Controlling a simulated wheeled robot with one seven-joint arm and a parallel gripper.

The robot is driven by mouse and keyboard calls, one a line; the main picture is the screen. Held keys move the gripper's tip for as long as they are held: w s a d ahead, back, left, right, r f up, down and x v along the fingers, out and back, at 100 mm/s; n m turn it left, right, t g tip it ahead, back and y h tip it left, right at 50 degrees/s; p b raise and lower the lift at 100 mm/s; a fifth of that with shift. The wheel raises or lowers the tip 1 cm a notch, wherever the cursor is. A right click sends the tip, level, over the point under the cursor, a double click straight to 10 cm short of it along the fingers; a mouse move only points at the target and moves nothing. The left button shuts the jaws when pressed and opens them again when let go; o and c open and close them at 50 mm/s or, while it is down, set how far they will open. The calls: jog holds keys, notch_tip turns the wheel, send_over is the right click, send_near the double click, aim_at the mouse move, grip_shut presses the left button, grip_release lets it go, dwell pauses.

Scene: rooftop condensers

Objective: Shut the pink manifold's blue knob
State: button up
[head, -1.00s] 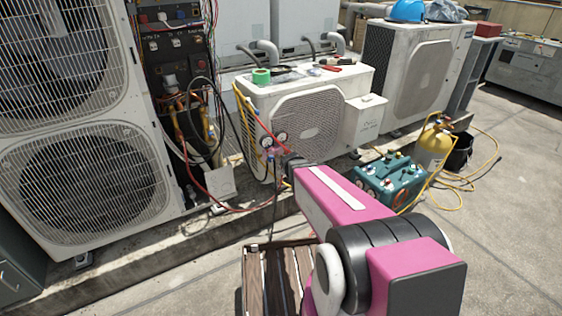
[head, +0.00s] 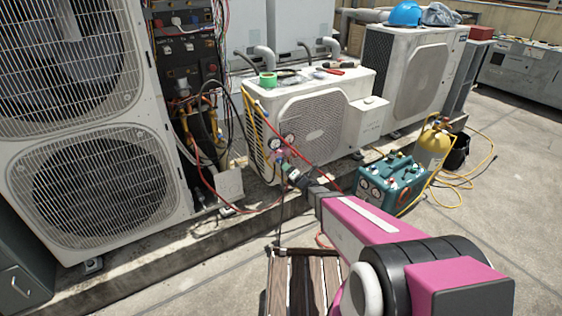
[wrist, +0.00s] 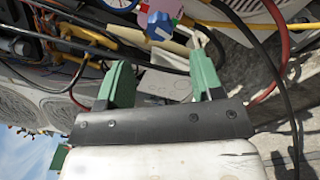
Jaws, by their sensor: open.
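The pink manifold (head: 279,153) hangs with two round gauges at the left front corner of the small white condenser in the head view. In the wrist view its pink-red body (wrist: 166,7) shows at the top edge, partly cut off. The blue knob (wrist: 160,25) is on it, top centre. My gripper (wrist: 161,62) is open, with its two green fingers apart on either side of a line towards the knob. Nothing is between the fingers, and the knob lies beyond their tips. In the head view my gripper (head: 291,172) is just below and right of the manifold.
Red, yellow and black hoses run close around the manifold; a red hose (wrist: 277,45) curves right of the fingers. A tall twin-fan unit (head: 95,190) stands left. A teal machine (head: 385,190) and yellow cylinder (head: 433,148) stand right. Open paving lies at lower right.

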aim_at(280, 161)
jog(key=x, duration=1)
jog(key=shift+a, duration=0.1)
jog(key=c, duration=0.9)
